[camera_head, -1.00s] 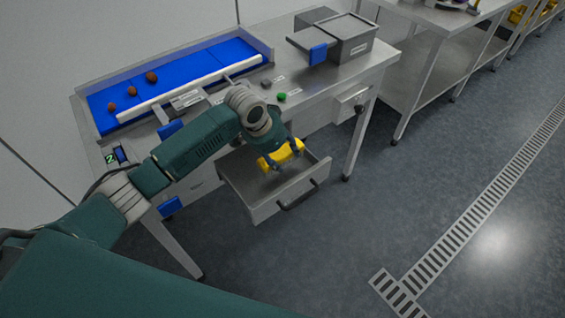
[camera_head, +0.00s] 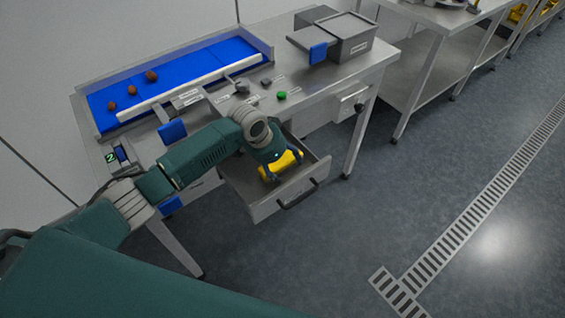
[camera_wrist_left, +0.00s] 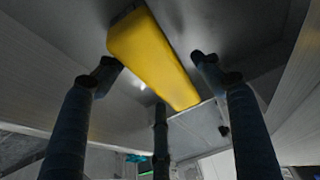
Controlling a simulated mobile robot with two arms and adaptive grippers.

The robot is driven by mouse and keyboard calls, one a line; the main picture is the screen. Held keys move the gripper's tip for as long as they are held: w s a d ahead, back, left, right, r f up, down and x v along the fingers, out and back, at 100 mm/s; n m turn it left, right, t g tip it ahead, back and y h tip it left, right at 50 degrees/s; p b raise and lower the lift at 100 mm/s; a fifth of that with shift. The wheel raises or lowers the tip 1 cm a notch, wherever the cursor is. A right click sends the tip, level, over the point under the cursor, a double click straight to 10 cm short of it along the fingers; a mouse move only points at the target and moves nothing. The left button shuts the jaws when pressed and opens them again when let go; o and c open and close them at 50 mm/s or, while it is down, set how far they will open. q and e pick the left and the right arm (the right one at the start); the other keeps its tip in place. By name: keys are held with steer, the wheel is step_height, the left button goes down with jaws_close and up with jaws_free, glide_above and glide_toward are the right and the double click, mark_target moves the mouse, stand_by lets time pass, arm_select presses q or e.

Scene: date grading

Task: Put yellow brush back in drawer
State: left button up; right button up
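The yellow brush (camera_head: 280,166) is between the fingers of my left gripper (camera_head: 285,166), inside the open drawer (camera_head: 265,209) of the steel table. In the left wrist view the yellow block (camera_wrist_left: 152,58) lies lengthwise between the fingertips (camera_wrist_left: 156,66); the left fingertip meets its side and the right one is very close to its other side. A third finger shows below it. Whether the brush touches the drawer floor I cannot tell. My right gripper is not in view.
The drawer's front wall and dark handle (camera_head: 298,196) face the open floor. On the table stand a blue sorting belt (camera_head: 215,58) with several dates, a green button (camera_head: 282,95) and a grey bin (camera_head: 350,42). Another steel table (camera_head: 430,75) stands to the right.

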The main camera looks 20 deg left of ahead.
arm_select(q)
steer(key=shift+r, duration=0.2)
steer(key=v, duration=1.2)
steer(key=shift+w+d, duration=0.1)
